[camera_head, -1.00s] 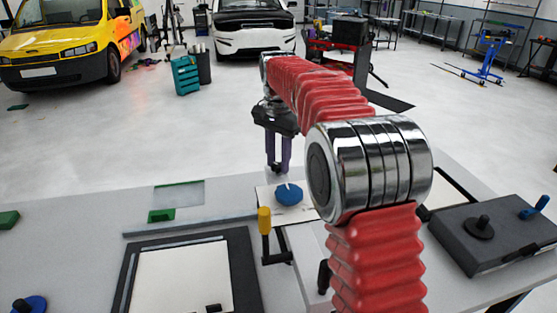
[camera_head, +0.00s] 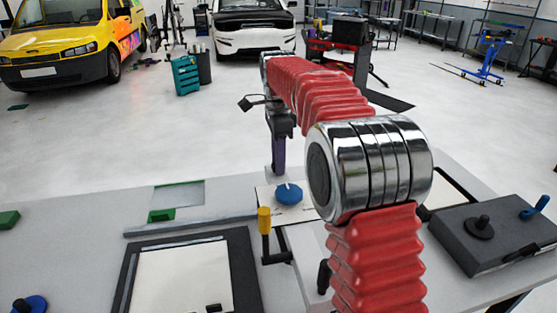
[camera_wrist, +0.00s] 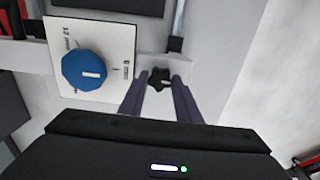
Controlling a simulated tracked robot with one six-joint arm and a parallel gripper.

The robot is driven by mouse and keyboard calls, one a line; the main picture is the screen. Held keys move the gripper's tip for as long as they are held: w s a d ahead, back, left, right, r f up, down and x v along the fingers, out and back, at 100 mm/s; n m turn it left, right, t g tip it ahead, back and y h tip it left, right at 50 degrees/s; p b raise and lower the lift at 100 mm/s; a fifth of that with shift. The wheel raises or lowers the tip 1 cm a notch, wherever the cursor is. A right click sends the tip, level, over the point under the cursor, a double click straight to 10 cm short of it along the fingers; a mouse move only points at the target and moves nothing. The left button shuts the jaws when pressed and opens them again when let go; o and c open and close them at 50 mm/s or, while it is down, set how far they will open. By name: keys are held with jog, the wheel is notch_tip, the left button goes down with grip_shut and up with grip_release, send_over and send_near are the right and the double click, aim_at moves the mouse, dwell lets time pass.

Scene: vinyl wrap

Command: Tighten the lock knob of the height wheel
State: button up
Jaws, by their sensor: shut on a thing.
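The blue height wheel (camera_head: 289,193) sits on a white plate with printed marks, and it also shows in the wrist view (camera_wrist: 84,71) at upper left. The small black lobed lock knob (camera_wrist: 159,79) is beside the plate, on a light grey block. My gripper (camera_wrist: 164,80) has its two purple fingers on either side of the knob, shut on it. In the head view my gripper (camera_head: 279,168) points down just behind the wheel. The knob is hidden there.
A yellow-topped lever (camera_head: 264,220) stands in front of the wheel. A dark-framed panel (camera_head: 242,270) lies front left, and a dark box (camera_head: 490,235) with a black knob and blue handle is at right. The floor behind the bench is clear nearby.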

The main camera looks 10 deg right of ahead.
jog(key=shift+r, duration=0.1)
jog(key=o, duration=1.1)
jog(key=shift+c, duration=0.2)
notch_tip(320, 180, up, 14)
jog(key=shift+f, duration=0.25)
dwell(0.5)
